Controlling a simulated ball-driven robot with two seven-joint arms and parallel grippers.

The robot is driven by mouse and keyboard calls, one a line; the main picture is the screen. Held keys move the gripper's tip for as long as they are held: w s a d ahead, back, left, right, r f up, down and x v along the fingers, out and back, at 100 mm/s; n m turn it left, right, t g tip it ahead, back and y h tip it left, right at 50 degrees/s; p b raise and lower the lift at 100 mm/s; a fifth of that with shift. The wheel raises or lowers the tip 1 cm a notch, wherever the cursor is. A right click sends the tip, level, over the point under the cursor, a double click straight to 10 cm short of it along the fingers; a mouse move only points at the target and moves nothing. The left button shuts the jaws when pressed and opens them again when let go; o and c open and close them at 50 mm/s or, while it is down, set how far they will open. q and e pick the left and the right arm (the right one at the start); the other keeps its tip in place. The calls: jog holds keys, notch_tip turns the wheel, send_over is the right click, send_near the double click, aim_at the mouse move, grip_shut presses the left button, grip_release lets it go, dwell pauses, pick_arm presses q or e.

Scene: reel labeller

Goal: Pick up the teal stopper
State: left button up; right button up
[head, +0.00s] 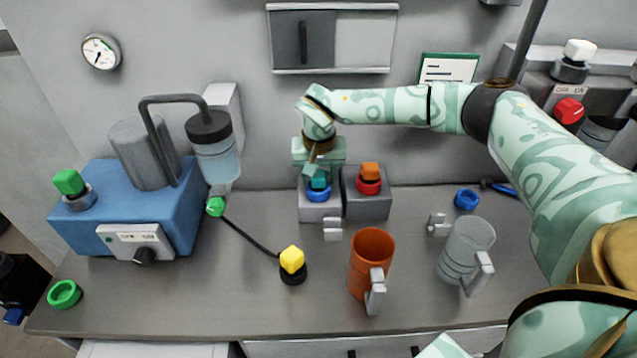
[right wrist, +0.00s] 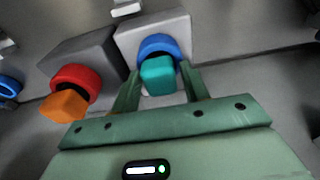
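The teal stopper (head: 319,180) sits in a blue ring on a light grey block (head: 320,212) near the back wall. In the right wrist view the teal stopper (right wrist: 158,75) lies between the two green fingers, with the blue ring (right wrist: 160,45) beyond it. My right gripper (right wrist: 160,88) is open around the stopper, and a gap shows on each side of it. In the head view my right gripper (head: 318,168) is right at the stopper and partly covers it. My left gripper is not in view.
An orange stopper (head: 370,171) in a red ring stands on a darker grey block (head: 367,205) just right of the teal one. An orange mug (head: 371,258), a grey mug (head: 466,250) and a yellow stopper (head: 292,260) stand in front. A blue machine (head: 180,235) is at left.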

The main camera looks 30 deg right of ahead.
jog(key=c, duration=0.7)
